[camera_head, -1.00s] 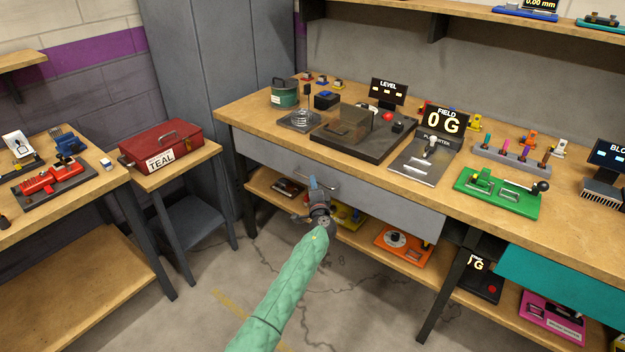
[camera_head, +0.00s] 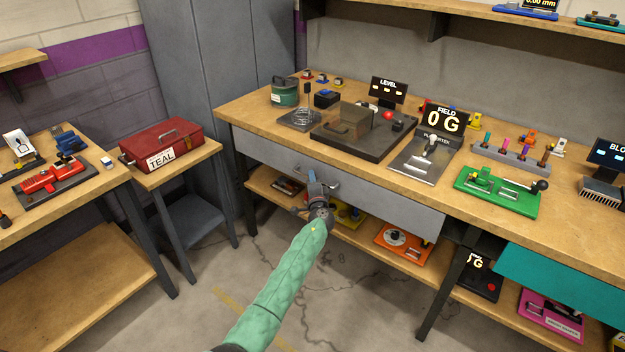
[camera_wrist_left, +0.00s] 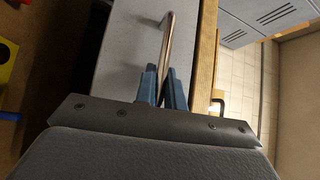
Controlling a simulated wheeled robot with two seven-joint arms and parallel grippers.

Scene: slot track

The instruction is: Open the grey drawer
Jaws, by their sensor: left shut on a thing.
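The grey drawer (camera_head: 394,207) is set under the wooden workbench top, and its front looks flush with the bench. Its metal bar handle (camera_head: 329,188) is partly hidden behind my gripper in the head view. My left gripper (camera_head: 313,181) is at the handle, its blue fingers on either side of the bar. In the left wrist view the handle (camera_wrist_left: 168,40) runs down between the two fingertips (camera_wrist_left: 163,78), which are shut on it. The drawer front (camera_wrist_left: 130,45) fills the area behind them. My right gripper is in neither view.
The bench top (camera_head: 235,108) holds several devices, including a green board (camera_head: 497,195). The lower shelf under the drawer carries an orange device (camera_head: 403,247). A red toolbox (camera_head: 162,145) stands on a side table at left. The floor before the drawer is clear.

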